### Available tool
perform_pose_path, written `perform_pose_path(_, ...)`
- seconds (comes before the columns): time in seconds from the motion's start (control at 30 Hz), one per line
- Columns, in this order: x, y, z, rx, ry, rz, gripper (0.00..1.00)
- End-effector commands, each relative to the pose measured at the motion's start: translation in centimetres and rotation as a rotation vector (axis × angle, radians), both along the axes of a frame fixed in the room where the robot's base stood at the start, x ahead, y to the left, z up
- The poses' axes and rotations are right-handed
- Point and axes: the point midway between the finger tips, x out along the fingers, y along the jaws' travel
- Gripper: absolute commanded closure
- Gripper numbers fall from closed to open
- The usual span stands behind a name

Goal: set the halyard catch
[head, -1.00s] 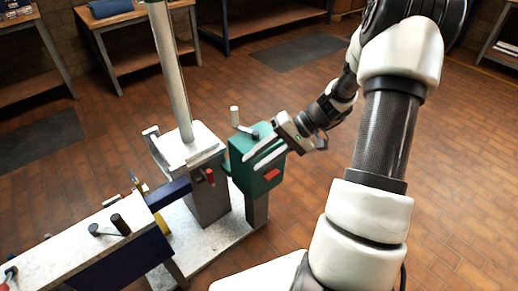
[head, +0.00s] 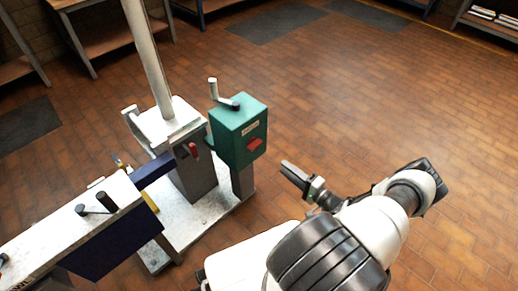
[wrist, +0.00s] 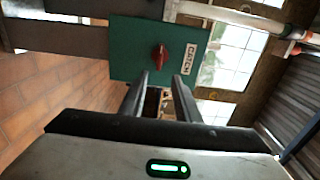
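The green box (head: 238,130) stands on a grey post beside the mast and carries a small white label on its front. The red catch knob (head: 255,146) sits on that face, below the label. In the wrist view the green box (wrist: 125,62) is straight ahead, with the red knob (wrist: 158,57) and a label reading CATCH (wrist: 190,57). My gripper (head: 291,169) is to the right of the box and apart from it. In the wrist view the fingers of my gripper (wrist: 161,76) are parted with nothing between them, pointing toward the box.
The pale mast (head: 148,55) rises from a grey pedestal with a small red lever (head: 193,150). A crank handle (head: 222,95) tops the green box. A blue and white bench (head: 110,230) stands at the left. The tiled floor at the right is open.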

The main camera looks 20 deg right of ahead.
Motion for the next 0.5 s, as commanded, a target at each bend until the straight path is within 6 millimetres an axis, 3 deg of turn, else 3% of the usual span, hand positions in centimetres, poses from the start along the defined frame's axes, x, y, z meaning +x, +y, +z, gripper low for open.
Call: perform_pose_path(0.5,10.4,4.1,-0.2,0.001,0.000,0.008,0.70)
